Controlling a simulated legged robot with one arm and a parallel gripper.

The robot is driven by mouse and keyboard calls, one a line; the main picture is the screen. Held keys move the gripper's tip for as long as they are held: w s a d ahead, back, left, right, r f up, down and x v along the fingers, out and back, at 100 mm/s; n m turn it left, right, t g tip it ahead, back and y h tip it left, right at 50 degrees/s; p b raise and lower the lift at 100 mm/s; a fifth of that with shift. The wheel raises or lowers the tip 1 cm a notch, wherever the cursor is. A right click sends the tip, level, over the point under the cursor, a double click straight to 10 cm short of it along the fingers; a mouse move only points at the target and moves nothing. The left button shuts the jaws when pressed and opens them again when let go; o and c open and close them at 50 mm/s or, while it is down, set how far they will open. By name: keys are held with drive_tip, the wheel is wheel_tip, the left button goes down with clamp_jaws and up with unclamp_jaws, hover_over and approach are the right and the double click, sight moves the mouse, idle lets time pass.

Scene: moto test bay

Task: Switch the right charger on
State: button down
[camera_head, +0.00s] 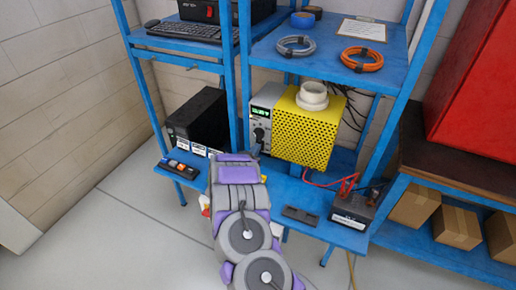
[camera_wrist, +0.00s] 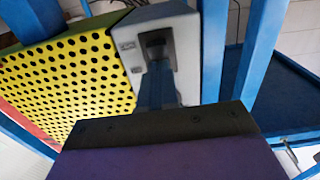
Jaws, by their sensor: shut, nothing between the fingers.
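The charger on the right side of the lower shelf is a grey box (camera_head: 262,118) with a green display and dials, beside a yellow perforated housing (camera_head: 305,135). In the wrist view, its pale grey panel (camera_wrist: 188,55) is next to the yellow perforated side (camera_wrist: 70,80). My gripper (camera_head: 257,149) is shut and empty, its dark tip in front of the lower part of the grey panel. In the wrist view the gripper tip (camera_wrist: 156,42) overlaps the panel. I cannot tell whether it touches, and it hides any switch behind it.
A black box (camera_head: 200,120) stands on the left of the lower shelf. A battery (camera_head: 352,209) with red clamps sits at right. Blue posts (camera_head: 232,80) stand close to the charger's left. Coiled cables (camera_head: 361,59) lie on the upper shelf. The floor at left is clear.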

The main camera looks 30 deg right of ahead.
drive_tip(key=v, duration=0.8)
drive_tip(key=shift+a+b, duration=0.2)
drive_tip(key=shift+b, duration=0.25)
drive_tip(key=shift+w+r, duration=0.1)
drive_tip(key=shift+r, duration=0.05)
